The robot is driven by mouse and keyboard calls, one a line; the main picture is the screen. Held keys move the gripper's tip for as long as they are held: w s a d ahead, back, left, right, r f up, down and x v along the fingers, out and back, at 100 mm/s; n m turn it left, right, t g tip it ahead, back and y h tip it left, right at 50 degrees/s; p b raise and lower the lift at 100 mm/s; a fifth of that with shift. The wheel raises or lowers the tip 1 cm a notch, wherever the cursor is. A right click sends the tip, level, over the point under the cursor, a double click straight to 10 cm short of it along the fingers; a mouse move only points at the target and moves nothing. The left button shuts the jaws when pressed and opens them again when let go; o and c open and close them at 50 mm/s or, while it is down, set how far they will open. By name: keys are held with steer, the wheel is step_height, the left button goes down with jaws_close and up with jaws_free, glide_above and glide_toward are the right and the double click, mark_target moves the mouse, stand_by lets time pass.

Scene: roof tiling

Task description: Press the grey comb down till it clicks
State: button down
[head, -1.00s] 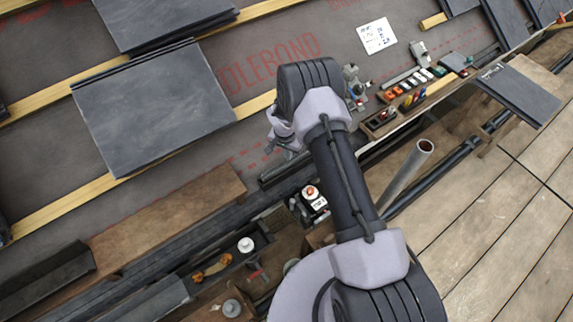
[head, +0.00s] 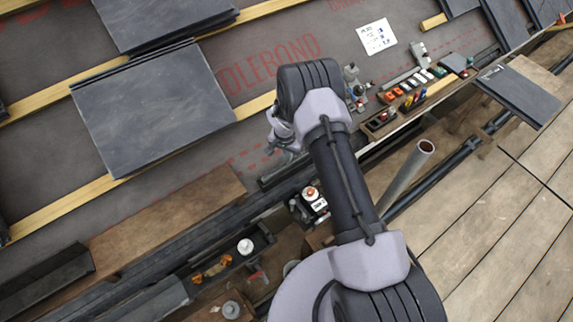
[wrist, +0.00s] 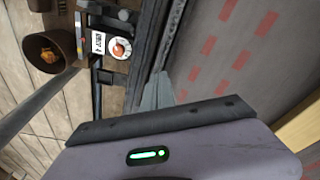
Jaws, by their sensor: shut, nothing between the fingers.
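My gripper (wrist: 158,92) is shut and empty in the wrist view, its grey fingers together beside a long dark strip (wrist: 153,45) along the edge of the grey membrane. In the head view my gripper (head: 284,151) is partly behind my arm, just above the roof edge. A dark strip (head: 283,173) lies along the eaves below it. I cannot tell whether this strip is the grey comb, or whether the comb is seated. Whether the fingers touch the strip is unclear.
A white box with an orange-red knob (head: 312,198) stands just below the eaves. A gutter-side tray (head: 232,265) holds a white-capped item. A slate stack (head: 155,105) lies on battens at left.

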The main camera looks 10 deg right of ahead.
step_height(320, 180, up, 8)
steer(key=p, duration=0.4)
steer(key=shift+r, duration=0.25)
steer(key=s+r+t+y, duration=0.1)
steer(key=s+r, duration=0.3)
steer(key=r, duration=1.2)
steer(key=s+r+t, duration=0.1)
steer(key=s+r, duration=0.3)
steer(key=r, duration=1.1)
steer(key=s+a+r+n+t+y, duration=0.1)
steer(key=s+r, duration=0.4)
steer(key=s, duration=0.7)
steer(key=s+a+r+n+t+y, duration=0.1)
steer(key=s+r, duration=0.4)
steer(key=s, duration=0.7)
steer(key=shift+a+r+n, duration=0.4)
steer(key=shift+a+n, duration=0.1)
steer(key=shift+a, duration=0.4)
steer(key=shift+a, duration=0.1)
